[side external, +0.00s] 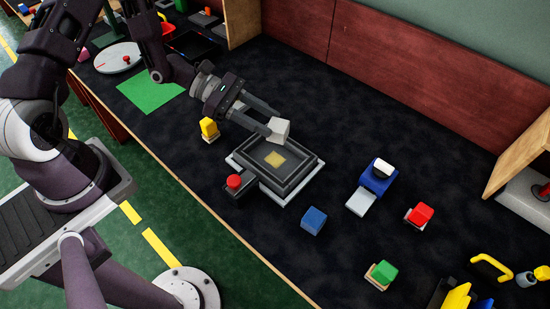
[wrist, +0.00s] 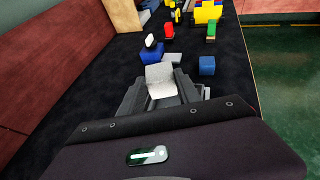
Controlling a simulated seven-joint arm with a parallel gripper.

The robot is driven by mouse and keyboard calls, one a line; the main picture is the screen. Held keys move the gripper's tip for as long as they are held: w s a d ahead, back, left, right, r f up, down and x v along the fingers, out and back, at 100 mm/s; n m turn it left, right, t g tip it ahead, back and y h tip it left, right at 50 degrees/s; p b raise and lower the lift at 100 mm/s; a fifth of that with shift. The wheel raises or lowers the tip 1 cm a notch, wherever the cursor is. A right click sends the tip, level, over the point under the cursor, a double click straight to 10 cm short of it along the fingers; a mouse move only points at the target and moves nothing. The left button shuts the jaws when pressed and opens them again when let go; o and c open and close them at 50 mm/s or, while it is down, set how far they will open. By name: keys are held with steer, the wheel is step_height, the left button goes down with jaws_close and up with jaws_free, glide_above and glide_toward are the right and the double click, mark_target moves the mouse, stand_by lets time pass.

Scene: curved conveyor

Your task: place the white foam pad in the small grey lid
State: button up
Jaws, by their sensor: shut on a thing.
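My gripper (side external: 266,121) is shut on the white foam pad (side external: 280,130), a pale block held tilted between the fingertips. The pad is above the back edge of a dark grey rimmed tray, apart from it as far as I can tell. In the wrist view the pad (wrist: 160,76) shows between the fingers (wrist: 160,95). The dark grey tray (side external: 302,173), which looks like the grey lid, lies on a light grey base plate (side external: 291,199). In the wrist view my gripper hides most of the tray.
A red button on a dark box (side external: 236,184) adjoins the tray's left side. A yellow block (side external: 209,127) stands behind left. A blue cube (side external: 314,220), a blue block with a white top (side external: 379,176), a red block (side external: 420,214) and a green block (side external: 383,272) stand to the right.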

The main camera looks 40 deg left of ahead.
steer(key=f, duration=1)
steer(key=shift+a, duration=0.4)
steer(key=o, duration=1.3)
steer(key=shift+f, duration=0.1)
